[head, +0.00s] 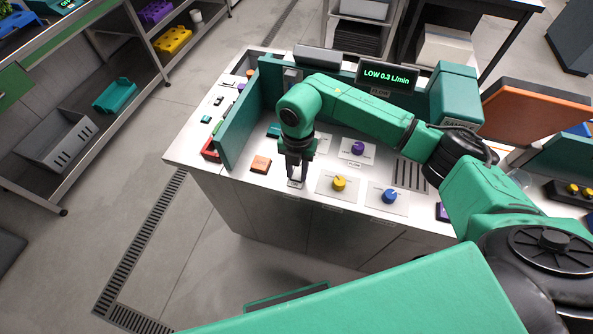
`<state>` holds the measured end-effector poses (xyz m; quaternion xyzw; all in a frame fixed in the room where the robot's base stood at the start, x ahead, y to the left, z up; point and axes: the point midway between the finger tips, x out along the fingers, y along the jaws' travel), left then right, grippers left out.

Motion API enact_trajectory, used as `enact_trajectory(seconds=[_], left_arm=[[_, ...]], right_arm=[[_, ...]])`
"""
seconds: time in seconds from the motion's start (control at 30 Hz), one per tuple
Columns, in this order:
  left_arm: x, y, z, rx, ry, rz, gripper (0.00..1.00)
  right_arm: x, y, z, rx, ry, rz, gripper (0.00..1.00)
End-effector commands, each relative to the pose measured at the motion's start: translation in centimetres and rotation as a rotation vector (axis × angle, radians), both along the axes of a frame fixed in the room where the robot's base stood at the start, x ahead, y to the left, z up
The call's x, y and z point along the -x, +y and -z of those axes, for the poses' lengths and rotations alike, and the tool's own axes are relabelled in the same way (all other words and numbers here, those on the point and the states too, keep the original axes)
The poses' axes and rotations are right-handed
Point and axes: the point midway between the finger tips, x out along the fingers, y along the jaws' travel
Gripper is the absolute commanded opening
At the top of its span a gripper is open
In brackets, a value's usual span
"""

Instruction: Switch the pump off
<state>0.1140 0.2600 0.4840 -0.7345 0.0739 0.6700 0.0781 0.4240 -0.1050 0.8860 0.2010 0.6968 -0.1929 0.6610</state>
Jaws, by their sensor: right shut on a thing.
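My right gripper (297,178) reaches down to the bench top and is shut on a small control at a white plate (296,184) near the front edge. The fingers hide most of that control, so its position and marking cannot be read. A display (387,75) at the back of the bench reads "LOW 0.3 L/min" in green, with a FLOW label below it. My left gripper is not in view.
A yellow knob (339,183), a blue knob (390,196) and a purple knob (358,147) stand right of the gripper. Shelves with bins stand at the far left.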

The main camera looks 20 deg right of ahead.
Motion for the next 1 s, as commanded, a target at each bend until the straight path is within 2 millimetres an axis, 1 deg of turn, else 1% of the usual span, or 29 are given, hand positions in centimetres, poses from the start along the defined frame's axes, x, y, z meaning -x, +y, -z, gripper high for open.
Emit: enact_trajectory(seconds=[0.03, 0.17, 0.3, 0.5, 0.53, 0.57, 0.6, 0.9, 1.0], left_arm=[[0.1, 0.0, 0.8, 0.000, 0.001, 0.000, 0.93], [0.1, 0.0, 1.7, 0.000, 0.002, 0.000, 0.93], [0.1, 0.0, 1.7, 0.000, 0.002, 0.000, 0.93], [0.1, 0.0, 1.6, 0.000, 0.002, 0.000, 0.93], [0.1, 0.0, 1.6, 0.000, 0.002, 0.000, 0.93], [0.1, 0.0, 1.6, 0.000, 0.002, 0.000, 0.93], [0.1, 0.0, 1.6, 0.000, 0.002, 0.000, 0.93], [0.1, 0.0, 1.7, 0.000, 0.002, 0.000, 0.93], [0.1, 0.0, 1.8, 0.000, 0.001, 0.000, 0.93]], right_arm=[[-0.2, -0.1, 0.3, -0.024, 0.038, 0.006, 0.00], [-0.5, -0.3, 0.2, -0.087, 0.136, 0.005, 0.00], [-0.6, -0.3, -0.2, -0.116, 0.176, 0.001, 0.00], [-0.6, -0.3, -0.3, -0.116, 0.175, 0.000, 0.00], [-0.6, -0.3, -0.3, -0.116, 0.175, 0.000, 0.36], [-0.6, -0.3, -0.3, -0.116, 0.175, 0.000, 0.48], [-0.6, -0.3, -0.3, -0.115, 0.174, 0.000, 0.62], [-0.6, -0.3, -0.3, -0.114, 0.174, 0.000, 0.62], [-0.7, -0.4, -0.7, -0.114, 0.173, 0.001, 0.62]])
